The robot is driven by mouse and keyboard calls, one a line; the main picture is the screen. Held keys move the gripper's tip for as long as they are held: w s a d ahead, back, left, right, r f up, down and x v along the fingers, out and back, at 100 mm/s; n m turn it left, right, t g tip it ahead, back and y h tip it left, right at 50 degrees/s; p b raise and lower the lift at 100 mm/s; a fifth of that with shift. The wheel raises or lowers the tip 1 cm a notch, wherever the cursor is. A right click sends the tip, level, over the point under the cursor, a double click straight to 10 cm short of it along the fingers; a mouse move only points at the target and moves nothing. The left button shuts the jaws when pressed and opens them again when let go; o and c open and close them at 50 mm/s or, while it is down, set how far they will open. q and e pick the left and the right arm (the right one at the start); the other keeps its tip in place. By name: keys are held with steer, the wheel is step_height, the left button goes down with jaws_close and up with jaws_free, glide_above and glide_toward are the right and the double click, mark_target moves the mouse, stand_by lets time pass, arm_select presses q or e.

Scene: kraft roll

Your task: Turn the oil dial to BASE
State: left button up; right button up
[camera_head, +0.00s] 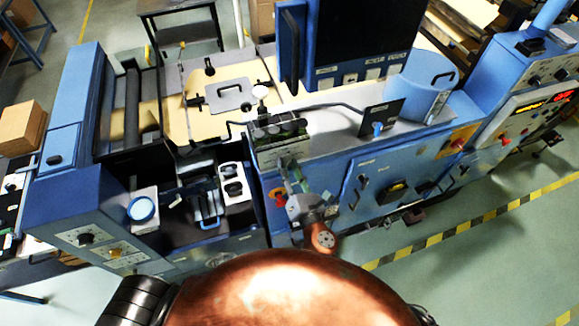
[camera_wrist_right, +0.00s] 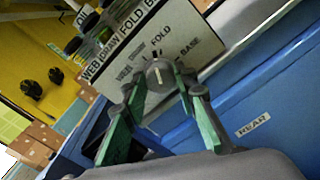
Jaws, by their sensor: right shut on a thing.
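The oil dial (camera_wrist_right: 160,73) is a small grey round knob with a pale pointer line, on a light panel (camera_wrist_right: 192,28) in the right wrist view. Labels around it read WEB, DRAW, FOLD and BASE, with BASE at the right. The pointer line runs nearly upright in this view; I cannot tell exactly which label it marks. My right gripper (camera_wrist_right: 158,92) has its green fingers on either side of the knob and is shut on it. In the head view the right gripper (camera_head: 294,178) reaches the front of the machine, hiding the dial. My left gripper is not in view.
The blue machine front (camera_head: 345,185) runs beside the gripper. A red knob (camera_head: 278,194) sits just left of it. Several black knobs (camera_wrist_right: 55,75) and brown boxes (camera_wrist_right: 38,140) show in the wrist view. The green floor at right is mostly free.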

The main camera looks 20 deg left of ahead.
steer(key=m, duration=0.6)
steer(key=shift+w+d+m, duration=0.15)
steer(key=shift+m, duration=0.15)
steer(key=m, duration=0.5)
steer(key=shift+m, duration=0.4)
steer(key=o, duration=1.1)
steer(key=shift+f, duration=0.15)
steer(key=shift+d, duration=0.1)
steer(key=v, duration=1.2)
